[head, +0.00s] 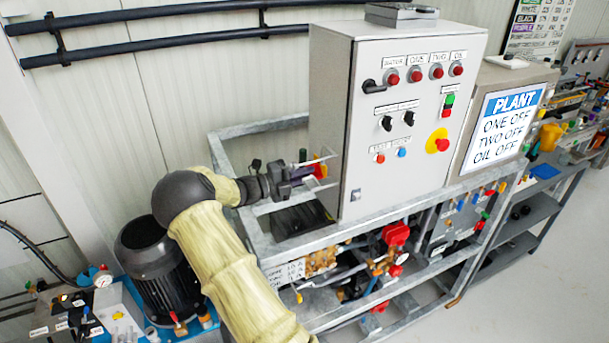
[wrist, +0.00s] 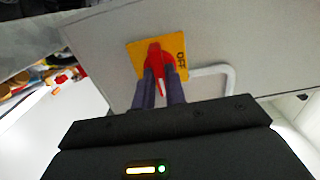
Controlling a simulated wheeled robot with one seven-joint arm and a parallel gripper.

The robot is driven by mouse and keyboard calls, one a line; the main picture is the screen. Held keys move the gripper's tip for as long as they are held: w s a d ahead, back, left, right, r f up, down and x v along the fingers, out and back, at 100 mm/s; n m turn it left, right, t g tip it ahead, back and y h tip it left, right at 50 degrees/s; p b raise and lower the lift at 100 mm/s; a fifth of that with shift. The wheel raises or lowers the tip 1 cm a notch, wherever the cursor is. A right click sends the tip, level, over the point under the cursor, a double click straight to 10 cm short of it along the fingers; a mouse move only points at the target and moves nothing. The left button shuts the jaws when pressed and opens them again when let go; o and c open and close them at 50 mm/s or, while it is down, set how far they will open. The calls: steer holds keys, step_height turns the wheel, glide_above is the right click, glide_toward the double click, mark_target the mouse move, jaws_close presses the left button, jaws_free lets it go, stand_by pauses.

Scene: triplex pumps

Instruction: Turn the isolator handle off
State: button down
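The isolator handle (wrist: 155,58) is red with a white pointer mark and sits on a yellow plate (wrist: 136,54) in the wrist view. The plate's "OFF" lettering is on its right; the pointer mark points down in the picture, away from it. My gripper (wrist: 161,78) has its two dark purple fingers on either side of the handle, closed in with red filling the space between the tips. In the head view my gripper (head: 312,172) is at the left side of the grey control cabinet (head: 335,100), partly hiding the plate and handle.
A pale U-shaped bar (wrist: 228,72) sticks out beside the plate. A metal frame (head: 352,241) with pipework lies below my gripper. A black motor (head: 152,262) stands at left.

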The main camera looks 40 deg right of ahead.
steer(key=shift+n, duration=0.4)
steer(key=shift+n+p, duration=1.7)
steer(key=shift+n, duration=6.9)
steer(key=c, duration=1.4)
jaws_free()
steer(key=shift+c, duration=0.2)
steer(key=shift+a, duration=0.1)
